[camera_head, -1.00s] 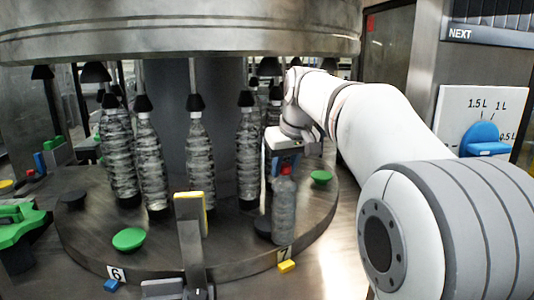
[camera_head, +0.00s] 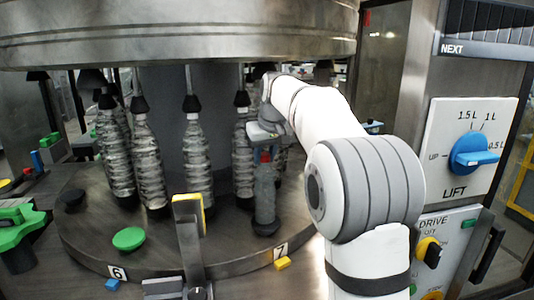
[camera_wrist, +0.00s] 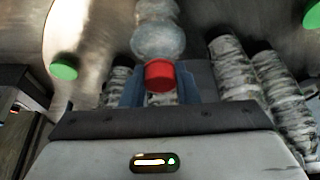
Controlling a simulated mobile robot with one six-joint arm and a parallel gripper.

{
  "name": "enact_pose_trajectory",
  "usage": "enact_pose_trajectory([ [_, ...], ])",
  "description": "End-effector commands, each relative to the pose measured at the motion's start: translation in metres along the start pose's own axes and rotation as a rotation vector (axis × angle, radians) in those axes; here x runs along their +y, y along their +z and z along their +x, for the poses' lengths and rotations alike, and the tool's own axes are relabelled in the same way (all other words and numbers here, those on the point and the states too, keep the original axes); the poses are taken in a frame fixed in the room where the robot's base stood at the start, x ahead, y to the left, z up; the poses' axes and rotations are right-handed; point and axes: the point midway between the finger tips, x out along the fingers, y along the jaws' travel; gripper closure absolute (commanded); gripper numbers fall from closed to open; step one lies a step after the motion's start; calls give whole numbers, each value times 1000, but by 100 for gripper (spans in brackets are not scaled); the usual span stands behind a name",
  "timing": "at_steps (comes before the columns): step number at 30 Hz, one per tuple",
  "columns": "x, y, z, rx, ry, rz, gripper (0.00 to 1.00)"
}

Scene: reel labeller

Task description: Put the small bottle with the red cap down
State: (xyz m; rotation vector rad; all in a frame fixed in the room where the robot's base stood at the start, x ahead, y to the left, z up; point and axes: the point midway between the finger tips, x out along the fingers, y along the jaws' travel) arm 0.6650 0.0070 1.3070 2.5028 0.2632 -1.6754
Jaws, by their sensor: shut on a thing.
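The small bottle with the red cap (camera_head: 265,195) is clear and upright at the right front of the round turntable (camera_head: 190,258). It also shows in the wrist view (camera_wrist: 159,40), with its red cap (camera_wrist: 159,75) between the fingers. My gripper (camera_head: 265,152) is shut on the bottle at its cap and neck; the gripper also shows in the wrist view (camera_wrist: 159,88). The bottle's foot is at or just above a dark round pad (camera_head: 266,226) near the plate marked 7. I cannot tell whether they touch.
Several taller ribbed bottles (camera_head: 197,165) stand behind and to the left under dark heads. A green disc (camera_head: 128,238) lies on the turntable's left part. A yellow-topped post (camera_head: 187,208) stands in front. A LIFT panel (camera_head: 470,150) with a blue knob is at right.

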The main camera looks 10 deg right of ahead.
Motion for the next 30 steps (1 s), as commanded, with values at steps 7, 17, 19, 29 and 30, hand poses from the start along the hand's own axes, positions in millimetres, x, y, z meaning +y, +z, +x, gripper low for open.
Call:
enact_pose_trajectory([
  [7,0,1,1,4,1,0,100],
  [17,1,3,4,1,1,1,63],
  [19,1,3,4,1,1,1,57],
  [29,1,2,2,1,1,2,51],
  [30,1,1,0,2,1,2,51],
])
